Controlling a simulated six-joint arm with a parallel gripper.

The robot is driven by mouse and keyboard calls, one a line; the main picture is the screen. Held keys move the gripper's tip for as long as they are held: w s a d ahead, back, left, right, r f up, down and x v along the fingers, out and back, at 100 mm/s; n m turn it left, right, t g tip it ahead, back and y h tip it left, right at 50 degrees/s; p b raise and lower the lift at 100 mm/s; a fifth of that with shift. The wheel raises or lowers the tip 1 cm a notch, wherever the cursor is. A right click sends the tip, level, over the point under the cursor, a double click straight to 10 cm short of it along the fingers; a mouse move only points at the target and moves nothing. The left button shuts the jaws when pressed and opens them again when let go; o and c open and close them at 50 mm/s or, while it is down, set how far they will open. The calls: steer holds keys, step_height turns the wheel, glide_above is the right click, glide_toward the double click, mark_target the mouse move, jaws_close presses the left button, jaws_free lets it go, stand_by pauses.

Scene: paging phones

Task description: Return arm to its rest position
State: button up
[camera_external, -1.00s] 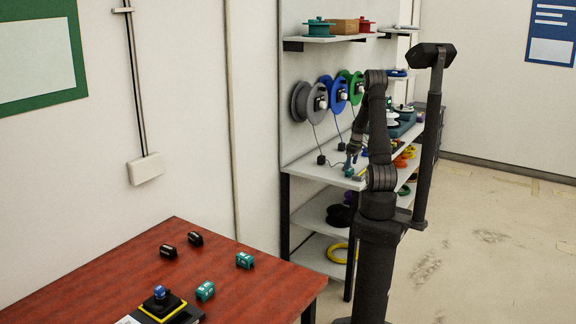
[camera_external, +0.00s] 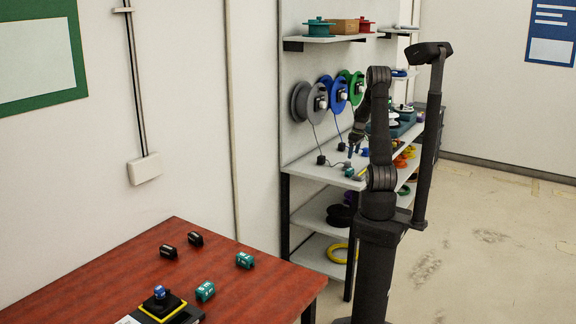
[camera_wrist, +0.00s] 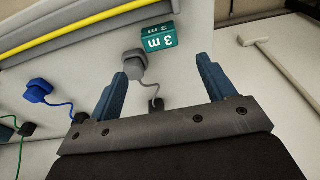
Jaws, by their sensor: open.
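My gripper (camera_wrist: 160,85) is open in the wrist view, its two blue fingers apart with nothing held between them. In the external view my gripper (camera_external: 353,150) is small and hangs over the white workbench (camera_external: 310,170), below the wall reels. The teal block also shows in the external view (camera_external: 349,172), below my gripper.
A blue plug (camera_wrist: 39,91) lies to the left in the wrist view, and a yellow strip (camera_wrist: 85,24) runs across the top. Grey, blue and green reels hang behind the bench. A red table (camera_external: 130,265) with several small blocks stands at front left. Floor at right is clear.

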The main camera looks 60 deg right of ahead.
mark_target(350, 170)
steer(key=f, duration=0.4)
steer(key=w+f, duration=0.1)
steer(key=f, duration=0.6)
steer(key=shift+w+f, duration=0.3)
step_height(350, 170, up, 3)
steer(key=shift+f, duration=0.1)
steer(key=shift+r, duration=0.6)
